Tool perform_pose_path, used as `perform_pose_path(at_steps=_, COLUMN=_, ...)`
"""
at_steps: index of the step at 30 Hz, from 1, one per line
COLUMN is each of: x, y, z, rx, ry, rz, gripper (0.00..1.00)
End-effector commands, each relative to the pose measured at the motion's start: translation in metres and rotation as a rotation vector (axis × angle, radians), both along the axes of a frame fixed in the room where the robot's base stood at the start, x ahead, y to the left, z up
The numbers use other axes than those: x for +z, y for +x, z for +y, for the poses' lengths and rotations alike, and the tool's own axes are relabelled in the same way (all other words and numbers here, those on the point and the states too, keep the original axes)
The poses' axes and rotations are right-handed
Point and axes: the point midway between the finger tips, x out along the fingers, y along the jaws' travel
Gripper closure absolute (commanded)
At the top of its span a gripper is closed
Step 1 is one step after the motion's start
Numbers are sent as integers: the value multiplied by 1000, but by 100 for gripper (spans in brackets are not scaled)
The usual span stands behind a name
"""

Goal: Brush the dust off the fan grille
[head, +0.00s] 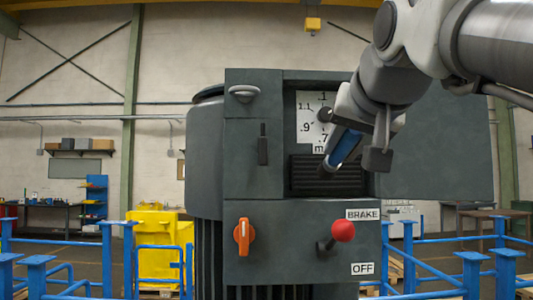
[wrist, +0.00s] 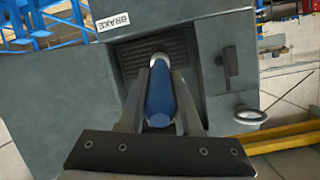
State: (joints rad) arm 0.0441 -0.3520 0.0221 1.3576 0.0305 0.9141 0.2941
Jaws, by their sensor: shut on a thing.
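The fan grille (head: 310,174) is a dark slatted panel recessed in the front of the grey drive housing, below the white dial. In the wrist view the grille (wrist: 133,57) lies beyond my fingertips. My gripper (wrist: 160,88) is shut on a blue-handled brush (wrist: 159,98). Dust is too small to make out.
Below the grille are an orange rotary switch (head: 243,236) and a red-knobbed lever (head: 342,231) between the BRAKE and OFF labels. A dark handle (head: 263,147) sticks out left of the grille. Blue railings (head: 437,277) stand around, with a yellow machine (head: 157,240) behind.

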Motion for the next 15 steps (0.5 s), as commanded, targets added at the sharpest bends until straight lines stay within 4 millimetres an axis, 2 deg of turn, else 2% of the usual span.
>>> perform_pose_path(at_steps=4, x=0, y=-9, z=0, rx=0, ry=0, rz=-1, gripper=100)
perform_pose_path(at_steps=15, x=0, y=-11, z=0, rx=0, ry=0, rz=-1, gripper=100)
